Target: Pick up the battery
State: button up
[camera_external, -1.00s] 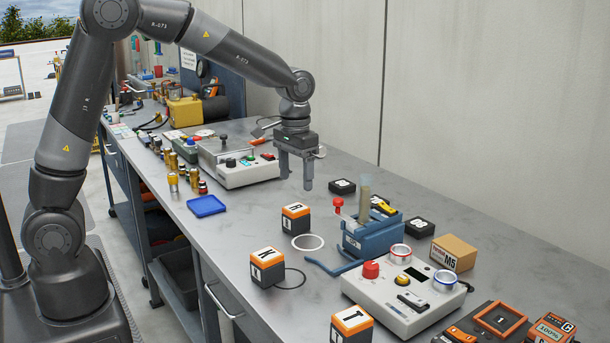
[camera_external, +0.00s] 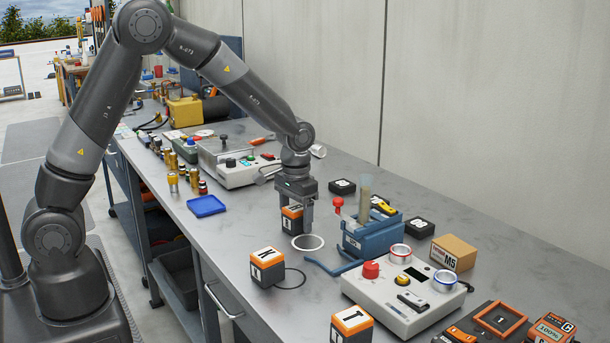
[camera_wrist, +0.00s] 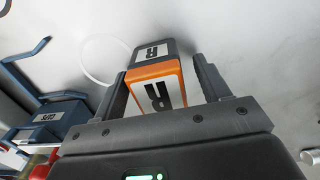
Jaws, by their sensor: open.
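A black and orange block battery marked R (camera_external: 292,219) stands on the workbench top. It also shows in the wrist view (camera_wrist: 157,87), between the two fingers. My gripper (camera_external: 296,218) is over it, with its fingers pointing down on either side of it. The fingers are open, and in the wrist view a gap shows beside the battery. Similar blocks marked K (camera_external: 267,268) and T (camera_external: 351,325) stand nearer the bench's front edge.
A white ring (camera_external: 308,242) lies just in front of the R battery. A blue caddy (camera_external: 371,237) and a grey device with a red knob (camera_external: 405,301) stand to the right. A blue tray (camera_external: 206,206) lies to the left.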

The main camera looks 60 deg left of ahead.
jog(key=shift+c, duration=0.4)
jog(key=c, duration=1.2)
